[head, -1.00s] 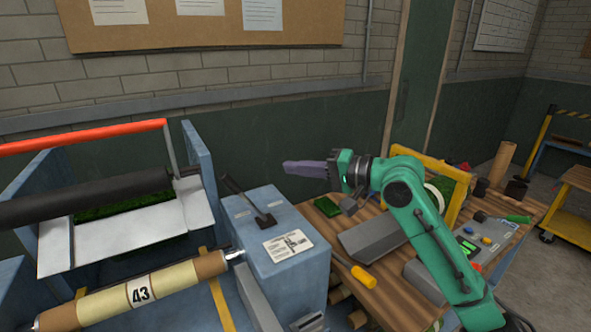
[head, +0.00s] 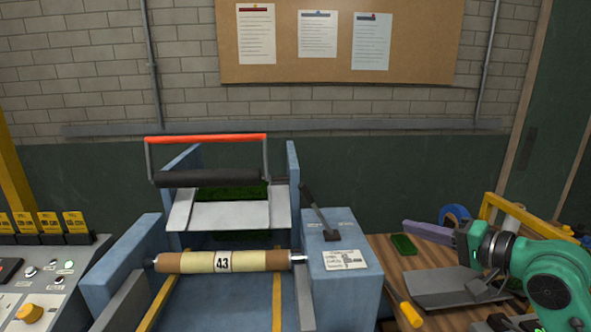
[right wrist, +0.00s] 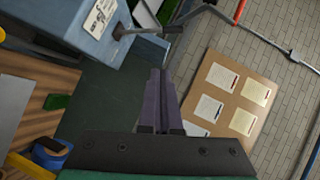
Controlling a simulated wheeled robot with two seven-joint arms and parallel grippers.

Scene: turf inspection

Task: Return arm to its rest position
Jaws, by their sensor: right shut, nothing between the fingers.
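My right arm (head: 550,278) is green and comes in from the right edge of the head view. Its gripper (head: 408,226) has purple fingers, points left and is held above the wooden table. The fingers lie together with nothing between them. In the right wrist view the right gripper (right wrist: 160,74) also shows its two purple fingers side by side, empty. My left gripper is not in view.
A blue machine (head: 340,288) with a lever (head: 322,215) and a roll marked 43 (head: 222,262) stands left of the gripper. The wooden table (head: 385,250) holds a grey tray (head: 445,290), a green piece (head: 404,244) and a yellow-handled tool (head: 411,314). A control panel (head: 40,280) is at far left.

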